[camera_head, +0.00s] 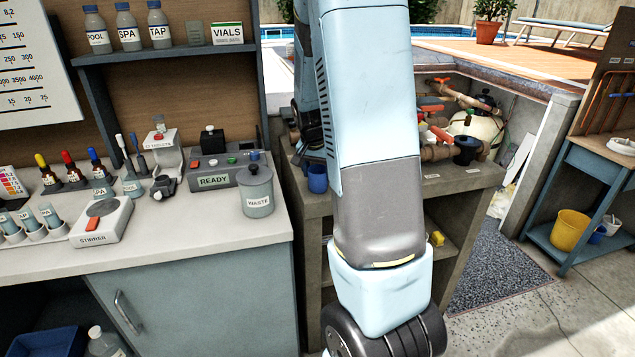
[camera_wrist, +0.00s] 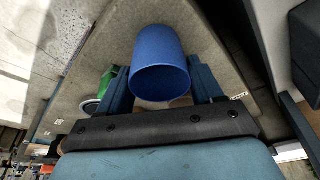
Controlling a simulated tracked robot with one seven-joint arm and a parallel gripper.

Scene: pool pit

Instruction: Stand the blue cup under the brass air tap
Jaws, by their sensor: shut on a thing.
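The blue cup (camera_head: 317,178) is at the left end of the pit's concrete ledge, partly behind my arm. In the wrist view the blue cup (camera_wrist: 160,58) sits between the two fingers of my gripper (camera_wrist: 163,88), which is shut on it. I cannot tell whether the cup touches the ledge. My gripper is mostly hidden behind my arm in the head view. Brass-coloured pipework (camera_head: 432,153) with red handles stands on the ledge to the right of the cup. I cannot single out the air tap there; my arm hides part of the ledge.
A black funnel-like piece (camera_head: 466,148) stands right of the pipework. A pale filter tank (camera_head: 480,128) is behind. The concrete ledge (camera_head: 455,183) has small labels along its front. The bench at left holds a waste pot (camera_head: 256,190). A green item (camera_wrist: 112,78) shows beside the left finger.

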